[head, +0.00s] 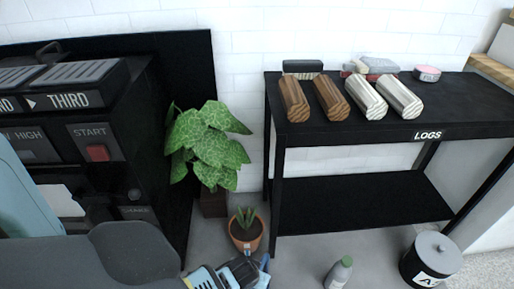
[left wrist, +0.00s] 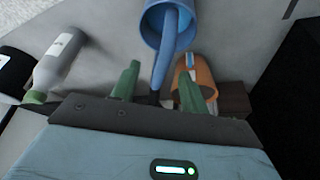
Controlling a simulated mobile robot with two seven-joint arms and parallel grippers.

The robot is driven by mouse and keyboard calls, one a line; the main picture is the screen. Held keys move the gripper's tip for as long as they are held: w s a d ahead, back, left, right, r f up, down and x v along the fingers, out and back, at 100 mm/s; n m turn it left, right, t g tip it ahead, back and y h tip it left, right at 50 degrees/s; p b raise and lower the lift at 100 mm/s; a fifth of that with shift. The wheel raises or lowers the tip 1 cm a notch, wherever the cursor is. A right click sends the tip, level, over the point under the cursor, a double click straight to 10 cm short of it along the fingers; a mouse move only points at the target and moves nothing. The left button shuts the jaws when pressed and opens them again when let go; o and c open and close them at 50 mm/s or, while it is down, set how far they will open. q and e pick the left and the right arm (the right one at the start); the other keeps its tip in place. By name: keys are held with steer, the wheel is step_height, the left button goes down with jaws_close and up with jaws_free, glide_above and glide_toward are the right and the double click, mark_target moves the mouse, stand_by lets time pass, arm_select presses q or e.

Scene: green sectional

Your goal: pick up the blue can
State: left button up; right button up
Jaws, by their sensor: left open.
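The blue can (left wrist: 172,50) shows at the top middle of the left wrist view, with a round rim and a long blue part reaching down between my fingers. My left gripper (left wrist: 157,88) is open, with one green finger on each side of that part; I cannot tell whether they touch it. In the head view my left gripper (head: 228,275) is at the bottom edge, partly cut off. A small blue piece (head: 265,262) beside it looks like part of the can; the rest is hidden or out of frame. My right gripper is not in view.
An orange pot (head: 246,238) with a small plant stands just behind the gripper. A grey bottle (head: 338,273) and a lidded bin (head: 432,259) stand to the right. A black shelf table (head: 440,105) holds several logs. A leafy plant (head: 205,145) stands beside dark machinery (head: 95,150).

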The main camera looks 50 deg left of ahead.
arm_select(q)
steer(key=shift+f, duration=0.1)
steer(key=shift+w+a+f+b, duration=0.1)
steer(key=shift+a+f+b, duration=0.05)
steer(key=shift+f+b, duration=0.25)
steer(key=b+x, duration=0.2)
steer(key=x, duration=0.1)
steer(key=shift+a+f, duration=0.2)
steer(key=shift+w+f+b, duration=0.15)
steer(key=shift+f+b, duration=0.25)
steer(key=shift+r, duration=0.15)
steer(key=c, duration=0.7)
jaws_close()
